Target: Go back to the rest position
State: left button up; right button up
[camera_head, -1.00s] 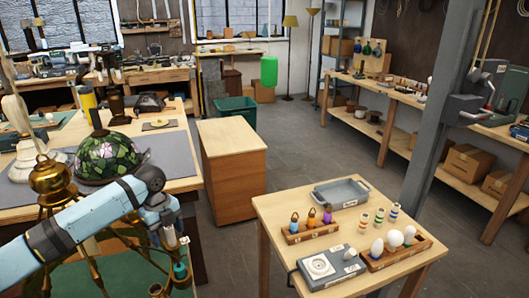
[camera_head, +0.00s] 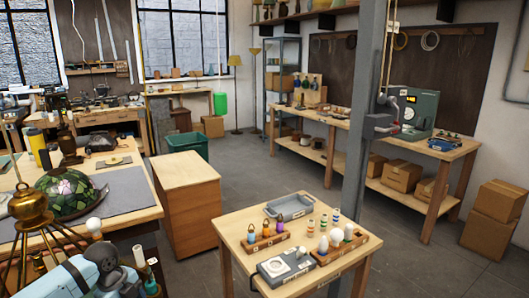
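My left arm, pale blue with dark joints, comes in at the lower left. My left gripper (camera_head: 128,283) is low at the picture's edge, and its fingers cannot be made out. It is beside a brass lamp body (camera_head: 28,204) with several thin curved arms. A white bulb (camera_head: 94,225) shows just above my arm; I cannot tell what bears it. A stained-glass shade (camera_head: 68,192) lies on the grey mat of the left bench (camera_head: 135,213). My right gripper is not in view.
A small wooden table (camera_head: 222,232) holds a grey tray (camera_head: 289,206), bulbs, coloured sockets in racks and a tester (camera_head: 285,266). A wooden cabinet (camera_head: 186,203) stands left of it. A grey post (camera_head: 365,120) rises behind the table. Grey floor (camera_head: 260,165) is free beyond.

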pick_arm(q)
jog(key=s+d+f+n+t+h+p, duration=0.25)
jog(key=s+d+f+n+t, duration=0.25)
jog(key=s+d+f+n, duration=0.6)
jog(key=s+d+n+t, duration=0.1)
jog(key=s+n+t, duration=0.1)
jog(key=s+n, duration=0.2)
jog(key=s+d+f+n+t+y+p, duration=0.1)
jog(key=s+d+n+t, duration=0.1)
jog(key=s, duration=0.9)
jog(key=shift+d+n+t, duration=0.3)
jog(key=shift+n+t, duration=0.5)
jog(key=shift+n, duration=0.4)
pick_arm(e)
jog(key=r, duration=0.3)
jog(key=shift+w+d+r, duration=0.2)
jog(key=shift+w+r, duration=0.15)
pick_arm(q)
jog(key=shift+s+f, duration=0.1)
